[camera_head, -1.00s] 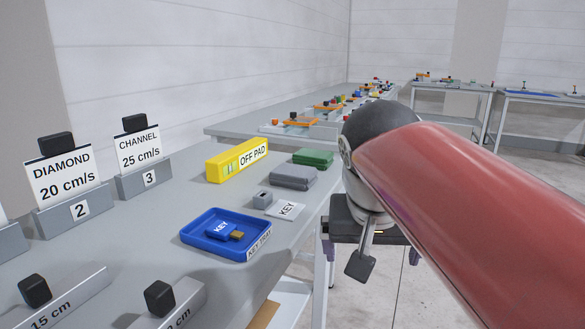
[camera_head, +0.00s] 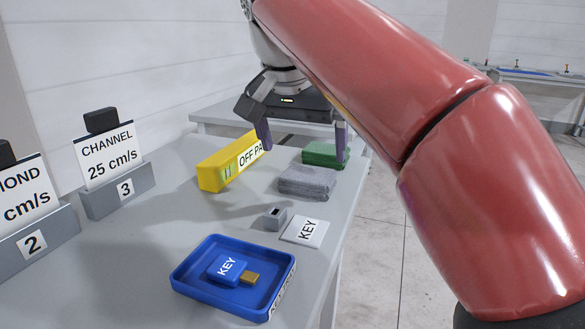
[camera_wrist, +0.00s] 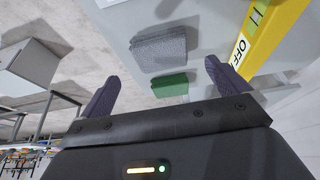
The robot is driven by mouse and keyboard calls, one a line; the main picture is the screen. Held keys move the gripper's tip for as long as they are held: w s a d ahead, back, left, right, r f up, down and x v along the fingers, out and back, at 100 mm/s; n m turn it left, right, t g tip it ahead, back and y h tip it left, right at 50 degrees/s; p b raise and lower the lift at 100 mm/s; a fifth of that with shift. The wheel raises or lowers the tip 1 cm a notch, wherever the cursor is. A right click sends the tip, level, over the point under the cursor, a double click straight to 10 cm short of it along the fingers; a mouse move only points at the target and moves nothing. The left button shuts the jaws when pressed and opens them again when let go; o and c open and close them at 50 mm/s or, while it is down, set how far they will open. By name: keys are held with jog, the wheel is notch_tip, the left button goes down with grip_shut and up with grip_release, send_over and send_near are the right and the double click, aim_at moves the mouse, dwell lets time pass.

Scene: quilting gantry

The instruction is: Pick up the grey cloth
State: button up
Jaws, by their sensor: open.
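The grey cloth (camera_head: 307,181) lies folded on the grey table, in front of a folded green cloth (camera_head: 325,154). In the wrist view the grey cloth (camera_wrist: 159,49) is ahead of the fingers, with the green cloth (camera_wrist: 170,85) nearer and between them. My gripper (camera_head: 304,145) is open and empty, above the table around the green cloth, beyond the grey one. One finger is near the yellow OFF PAD block (camera_head: 229,160). The grey cloth is fully visible and apart from the fingers.
A blue key tray (camera_head: 186,281) holds a blue key (camera_head: 226,268). A small grey block (camera_head: 274,218) and a white KEY card (camera_head: 304,231) sit in front of the cloth. Sign holders (camera_head: 118,190) stand at left. The table's right edge is close to the cloths.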

aim_at(307, 174)
jog(key=x, duration=0.2)
jog(key=b+x, duration=0.1)
jog(key=x, duration=0.2)
jog(key=b+x, duration=0.1)
jog(key=x, duration=0.1)
jog(key=shift+w+f, duration=0.25)
jog(key=shift+w, duration=0.15)
jog(key=shift+c, duration=0.3)
jog(key=c, duration=0.8)
jog(key=shift+r+p, duration=1.1)
jog(key=shift+r, duration=3.95)
jog(key=shift+c, duration=0.2)
jog(key=o, duration=0.4)
jog(key=c, duration=0.3)
